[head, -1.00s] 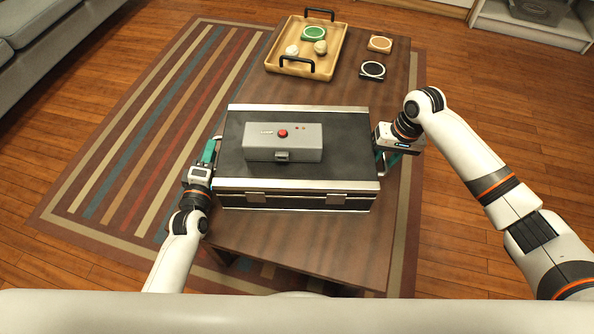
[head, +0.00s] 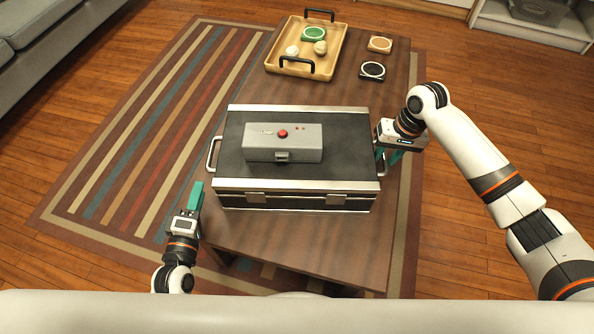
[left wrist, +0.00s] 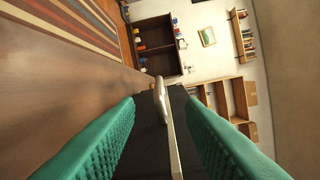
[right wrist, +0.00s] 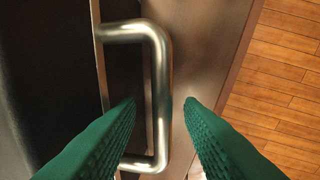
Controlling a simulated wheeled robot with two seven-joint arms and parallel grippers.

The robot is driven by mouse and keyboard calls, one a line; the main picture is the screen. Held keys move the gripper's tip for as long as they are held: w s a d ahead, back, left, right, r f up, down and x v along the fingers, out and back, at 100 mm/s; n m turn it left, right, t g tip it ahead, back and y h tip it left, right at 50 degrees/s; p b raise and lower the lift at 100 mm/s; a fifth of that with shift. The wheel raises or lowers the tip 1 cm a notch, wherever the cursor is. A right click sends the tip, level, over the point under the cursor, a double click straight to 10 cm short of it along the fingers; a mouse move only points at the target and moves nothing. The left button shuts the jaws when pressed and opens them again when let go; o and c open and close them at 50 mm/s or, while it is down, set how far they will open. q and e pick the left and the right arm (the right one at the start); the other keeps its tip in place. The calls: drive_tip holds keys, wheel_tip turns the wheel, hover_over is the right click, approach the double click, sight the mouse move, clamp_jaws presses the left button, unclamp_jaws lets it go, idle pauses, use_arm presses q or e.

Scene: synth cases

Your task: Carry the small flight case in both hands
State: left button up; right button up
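The flight case (head: 350,150), black with silver edges and a handle on each side, lies flat on the table. Its left handle (head: 213,155) is free. My left gripper (head: 196,190) is open and empty, nearer to me than that handle; the left wrist view shows the handle (left wrist: 160,97) ahead between the spread fingers. My right gripper (head: 387,158) is open at the case's right side. In the right wrist view the right handle (right wrist: 160,75) shows between the spread fingers, not clamped; I cannot tell whether the tips reach past it.
A grey box (head: 300,135) with a red button lies on the case lid. Behind on the table (head: 330,235) are a wooden tray (head: 283,65) with several items, an orange-tan coaster (head: 380,44) and a black one (head: 372,70). A striped rug (head: 120,150) lies left.

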wheel_tip(320, 180, up, 10)
drive_tip(key=d, duration=0.2)
drive_tip(key=shift+r, duration=0.25)
idle(0.3)
